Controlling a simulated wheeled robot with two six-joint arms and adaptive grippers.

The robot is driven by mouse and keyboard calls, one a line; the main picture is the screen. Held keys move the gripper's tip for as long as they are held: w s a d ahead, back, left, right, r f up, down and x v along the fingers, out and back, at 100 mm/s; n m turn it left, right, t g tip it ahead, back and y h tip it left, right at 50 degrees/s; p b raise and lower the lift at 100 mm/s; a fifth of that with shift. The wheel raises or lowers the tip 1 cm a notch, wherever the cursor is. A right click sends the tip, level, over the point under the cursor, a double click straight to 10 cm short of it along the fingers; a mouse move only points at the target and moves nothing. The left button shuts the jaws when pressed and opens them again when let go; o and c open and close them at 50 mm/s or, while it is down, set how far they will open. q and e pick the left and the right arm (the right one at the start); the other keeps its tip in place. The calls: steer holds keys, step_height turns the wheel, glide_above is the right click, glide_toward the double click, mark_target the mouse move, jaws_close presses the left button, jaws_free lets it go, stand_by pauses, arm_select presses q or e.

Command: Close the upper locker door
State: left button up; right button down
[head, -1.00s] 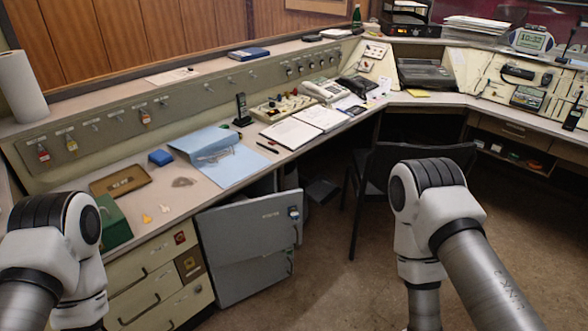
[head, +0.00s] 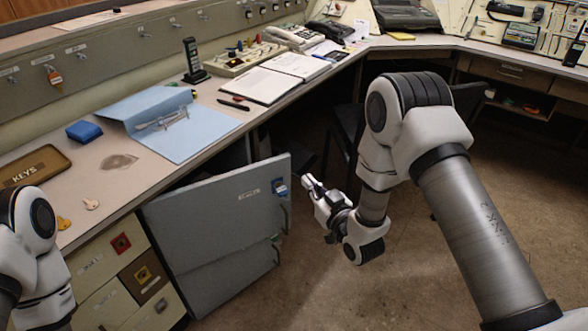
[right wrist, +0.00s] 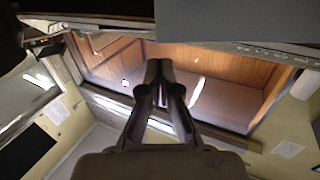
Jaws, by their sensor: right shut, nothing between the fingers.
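The upper locker door (head: 215,215) is a grey panel standing open, swung out from under the desk. My right gripper (head: 308,181) is shut and empty, just right of the upper door's free edge, with a small gap in the picture. In the right wrist view its fingers (right wrist: 158,68) are together. A grey panel crosses the top right there; I cannot tell whether it is the door. My left gripper is out of view.
The desk holds a blue binder (head: 170,125), a key tray (head: 30,167), a blue box (head: 84,131) and a handset (head: 193,62). Drawers (head: 105,270) stand left of the doors. A dark chair (head: 342,145) is behind my right arm. Open floor (head: 330,290) lies in front.

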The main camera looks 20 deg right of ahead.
mark_target(289, 160)
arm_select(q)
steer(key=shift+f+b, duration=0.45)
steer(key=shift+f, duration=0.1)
arm_select(e)
steer(key=x, duration=0.8)
steer(key=shift+w, duration=0.2)
